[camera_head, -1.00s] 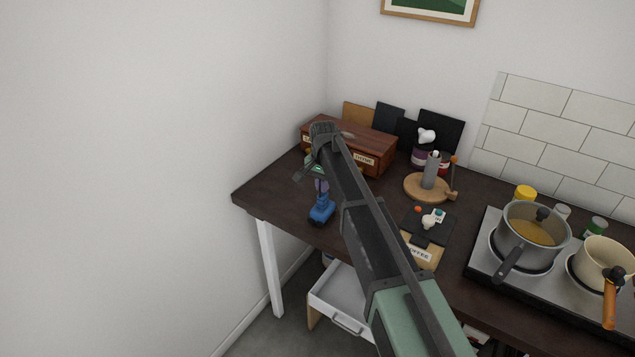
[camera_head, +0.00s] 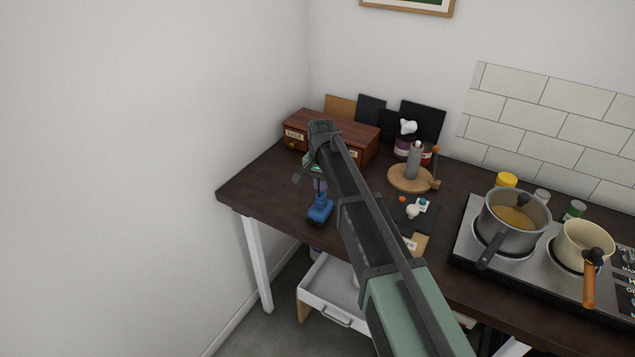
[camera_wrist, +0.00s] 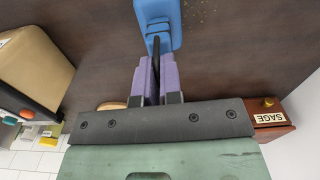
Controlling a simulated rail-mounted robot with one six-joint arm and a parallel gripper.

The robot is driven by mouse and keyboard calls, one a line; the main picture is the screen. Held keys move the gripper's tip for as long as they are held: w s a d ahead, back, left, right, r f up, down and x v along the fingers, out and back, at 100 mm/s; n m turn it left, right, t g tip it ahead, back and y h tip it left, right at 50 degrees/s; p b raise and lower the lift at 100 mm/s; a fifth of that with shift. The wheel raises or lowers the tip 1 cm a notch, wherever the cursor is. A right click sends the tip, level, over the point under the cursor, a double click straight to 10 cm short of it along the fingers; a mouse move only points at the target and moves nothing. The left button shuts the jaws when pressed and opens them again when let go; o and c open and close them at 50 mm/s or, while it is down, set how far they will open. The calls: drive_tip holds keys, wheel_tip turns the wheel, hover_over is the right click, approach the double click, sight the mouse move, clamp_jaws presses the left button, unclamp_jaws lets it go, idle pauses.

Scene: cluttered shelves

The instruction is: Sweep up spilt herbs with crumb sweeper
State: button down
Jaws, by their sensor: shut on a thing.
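The crumb sweeper is a blue tool with a dark handle; its blue body (camera_wrist: 158,14) is at the top of the wrist view. It also shows as a blue block (camera_head: 320,211) near the table's left front edge in the head view. My gripper (camera_wrist: 156,66) has purple fingers shut on the sweeper's handle; in the head view it (camera_head: 319,186) is partly hidden by my arm. The spilt herbs (camera_wrist: 205,12) look like small brownish specks on the dark tabletop beside the sweeper. I cannot tell whether the sweeper touches the table.
A wooden drawer box (camera_head: 362,137) with labels stands at the back left. A round wooden stand (camera_head: 409,181) and dark board (camera_head: 399,212) are right of my arm. A beige packet (camera_wrist: 35,68) is close on the left. A hob with pots (camera_head: 512,216) stands right. An open white drawer (camera_head: 332,290) is below.

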drive_tip(key=shift+w, duration=0.15)
drive_tip(key=shift+w+a, duration=0.4)
drive_tip(key=shift+a, duration=0.35)
drive_tip(key=w+a, duration=0.4)
drive_tip(key=a, duration=0.3)
idle(0.3)
wheel_tip(320, 180, up, 7)
drive_tip(key=p, duration=0.6)
drive_tip(key=shift+p, duration=0.3)
drive_tip(key=shift+w+f, duration=0.1)
drive_tip(key=shift+f, duration=0.1)
